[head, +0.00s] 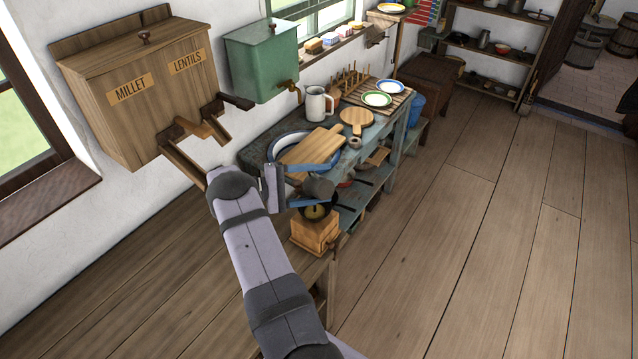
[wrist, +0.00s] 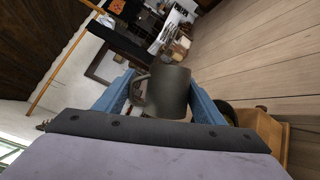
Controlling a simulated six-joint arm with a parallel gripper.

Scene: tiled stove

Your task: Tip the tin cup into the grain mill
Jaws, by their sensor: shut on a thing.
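The tin cup (head: 319,188) is dark grey and sits between the blue fingers of my gripper (head: 327,185). In the wrist view the cup (wrist: 170,92) is gripped between both fingers, its handle toward the left finger. The cup looks tilted in the head view, but I cannot tell how far. Its contents are hidden. The grain mill (head: 314,236) is a light wooden box with a dark, brassy bowl on top. The cup is held above the mill and close to it, apart from it. The mill (wrist: 268,132) shows partly at the right in the wrist view, behind the finger.
A wooden bin (head: 140,85) labelled millet and lentils hangs on the wall, with chutes. Behind my gripper is a grey-blue washstand (head: 262,150) with a basin, cutting boards (head: 312,148), a white jug (head: 316,103) and plates. The floor on the right is clear.

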